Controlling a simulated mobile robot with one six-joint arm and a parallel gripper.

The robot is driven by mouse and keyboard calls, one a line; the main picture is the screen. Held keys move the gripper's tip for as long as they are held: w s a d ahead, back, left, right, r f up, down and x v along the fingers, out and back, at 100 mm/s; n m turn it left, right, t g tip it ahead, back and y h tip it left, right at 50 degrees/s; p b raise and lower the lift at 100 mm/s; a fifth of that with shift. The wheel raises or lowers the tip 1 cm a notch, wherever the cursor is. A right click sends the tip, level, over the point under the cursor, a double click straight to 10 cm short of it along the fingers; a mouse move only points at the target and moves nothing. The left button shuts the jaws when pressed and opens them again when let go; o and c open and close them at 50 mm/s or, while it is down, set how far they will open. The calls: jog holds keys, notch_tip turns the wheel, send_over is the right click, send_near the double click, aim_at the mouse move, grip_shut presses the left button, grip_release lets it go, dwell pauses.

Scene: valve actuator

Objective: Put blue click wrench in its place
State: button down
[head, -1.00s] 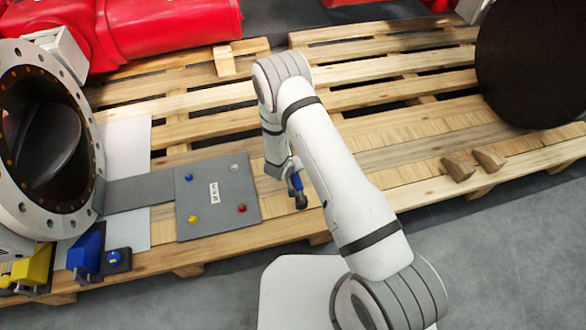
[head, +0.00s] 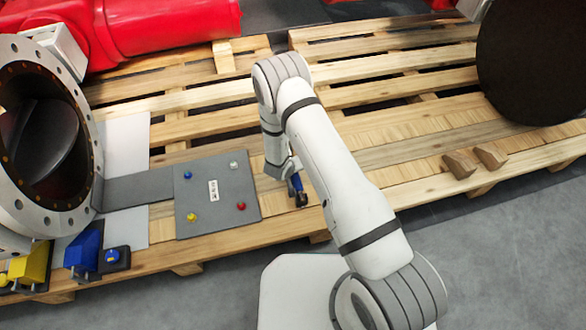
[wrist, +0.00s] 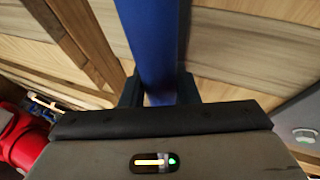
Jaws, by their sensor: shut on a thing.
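My gripper (wrist: 160,92) is shut on the blue click wrench (wrist: 152,40), whose blue bar runs up between the two dark fingers in the wrist view. In the head view a short blue piece of the wrench (head: 296,182) with a dark end shows below my wrist, over the front part of the pallet. The rest of the wrench is hidden by my arm or out of frame. A blue holder (head: 84,250) stands at the lower left, well left of my gripper. I cannot tell from these views whether it is the wrench's place.
A grey plate (head: 215,215) with coloured knobs lies on the wooden pallet (head: 390,120), left of my gripper. A yellow holder (head: 32,266) and a small dark block with a blue knob (head: 115,258) flank the blue holder. A large flanged valve (head: 90,165) stands left. Two wooden blocks (head: 475,163) lie right.

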jog(key=shift+f, duration=0.2)
jog(key=c, duration=1)
grip_release()
jog(key=shift+c, duration=0.2)
jog(key=p+v, duration=0.3)
jog(key=v, duration=0.4)
jog(key=shift+s+r, duration=0.2)
jog(key=shift+r, duration=0.1)
jog(key=shift+r, duration=0.1)
